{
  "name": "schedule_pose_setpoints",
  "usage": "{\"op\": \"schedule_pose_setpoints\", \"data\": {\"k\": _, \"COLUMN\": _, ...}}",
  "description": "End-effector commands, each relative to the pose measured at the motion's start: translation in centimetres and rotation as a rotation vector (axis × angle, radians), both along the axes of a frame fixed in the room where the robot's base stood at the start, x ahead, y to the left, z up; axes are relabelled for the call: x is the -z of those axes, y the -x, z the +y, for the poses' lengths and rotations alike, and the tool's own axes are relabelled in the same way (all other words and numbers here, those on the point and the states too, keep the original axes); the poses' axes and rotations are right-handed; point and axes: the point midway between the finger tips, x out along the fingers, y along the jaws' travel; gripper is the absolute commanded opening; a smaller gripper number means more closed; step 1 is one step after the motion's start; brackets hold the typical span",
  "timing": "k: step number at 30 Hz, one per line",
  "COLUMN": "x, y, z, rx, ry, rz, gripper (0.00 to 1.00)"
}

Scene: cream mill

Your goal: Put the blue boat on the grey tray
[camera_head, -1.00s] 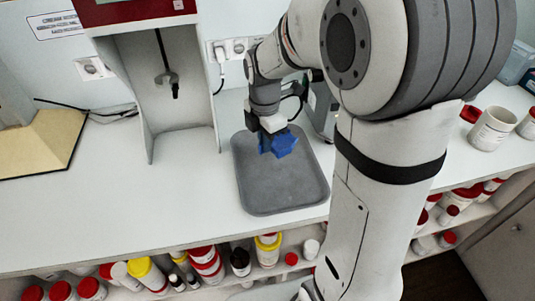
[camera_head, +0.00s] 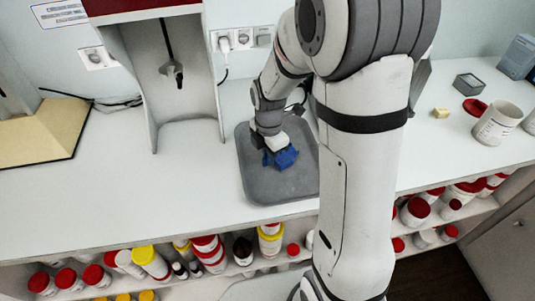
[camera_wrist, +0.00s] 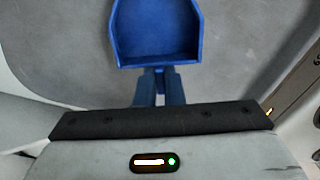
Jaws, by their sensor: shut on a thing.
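The blue boat (camera_head: 286,158) is at my gripper (camera_head: 270,157), over the middle of the grey tray (camera_head: 270,188) in the head view. In the wrist view the boat (camera_wrist: 157,30) shows its hollow, open side. My gripper (camera_wrist: 160,85) is shut on the boat's near end. The grey tray (camera_wrist: 60,60) fills the background behind it. The boat is very close to the tray's surface; I cannot tell whether it touches. My arm hides the tray's right edge in the head view.
The tray lies on a white counter (camera_head: 100,205). A red and grey machine (camera_head: 180,80) stands behind left. A white jar (camera_head: 497,124), a red lid (camera_head: 474,106), a yellow block (camera_head: 440,113) and a small grey box (camera_head: 468,84) are at right. Jars fill the shelf below.

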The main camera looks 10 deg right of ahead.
Motion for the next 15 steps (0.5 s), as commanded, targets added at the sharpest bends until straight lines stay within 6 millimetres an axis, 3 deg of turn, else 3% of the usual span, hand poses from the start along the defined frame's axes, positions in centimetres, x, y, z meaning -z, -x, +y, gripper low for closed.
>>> {"op": "schedule_pose_setpoints", "data": {"k": 9, "x": 0.07, "y": 0.01, "z": 0.04, "rx": -0.001, "ry": 0.000, "rz": 0.000, "gripper": 0.30}}
{"op": "schedule_pose_setpoints", "data": {"k": 15, "x": 0.02, "y": 0.01, "z": 0.06, "rx": -0.001, "ry": 0.000, "rz": 0.000, "gripper": 0.30}}
